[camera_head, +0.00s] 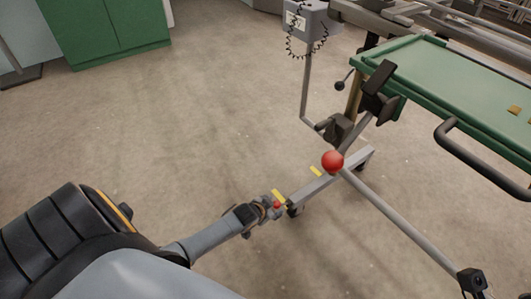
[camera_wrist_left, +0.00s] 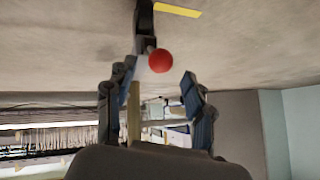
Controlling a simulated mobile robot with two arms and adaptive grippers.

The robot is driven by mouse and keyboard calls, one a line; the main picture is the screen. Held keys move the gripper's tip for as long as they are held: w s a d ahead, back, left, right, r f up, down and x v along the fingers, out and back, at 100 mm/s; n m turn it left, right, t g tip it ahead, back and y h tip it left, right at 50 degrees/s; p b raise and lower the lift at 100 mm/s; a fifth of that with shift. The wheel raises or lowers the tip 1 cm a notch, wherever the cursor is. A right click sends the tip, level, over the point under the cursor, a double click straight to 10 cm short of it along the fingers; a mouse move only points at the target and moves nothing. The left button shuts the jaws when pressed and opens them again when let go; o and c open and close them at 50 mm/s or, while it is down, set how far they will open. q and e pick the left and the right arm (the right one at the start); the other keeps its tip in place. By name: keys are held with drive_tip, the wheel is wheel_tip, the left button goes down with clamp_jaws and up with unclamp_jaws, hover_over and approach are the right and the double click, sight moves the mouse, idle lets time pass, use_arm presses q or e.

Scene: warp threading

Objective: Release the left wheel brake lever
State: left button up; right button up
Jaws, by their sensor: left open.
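No grip on the knob is visible. My right gripper is not in view.
Yellow strips (camera_head: 316,171) lie near the beam. A green tray (camera_head: 450,85), a black handle bar (camera_head: 480,158) and a grey control box (camera_head: 306,18) are at upper right. Open floor (camera_head: 190,120) lies left of the cart.

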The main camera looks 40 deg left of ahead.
use_arm(q)
drive_tip(key=v, duration=0.6)
drive_tip(key=shift+s+r, duration=0.2)
drive_tip(key=shift+r, duration=0.15)
drive_tip(key=shift+s, duration=0.1)
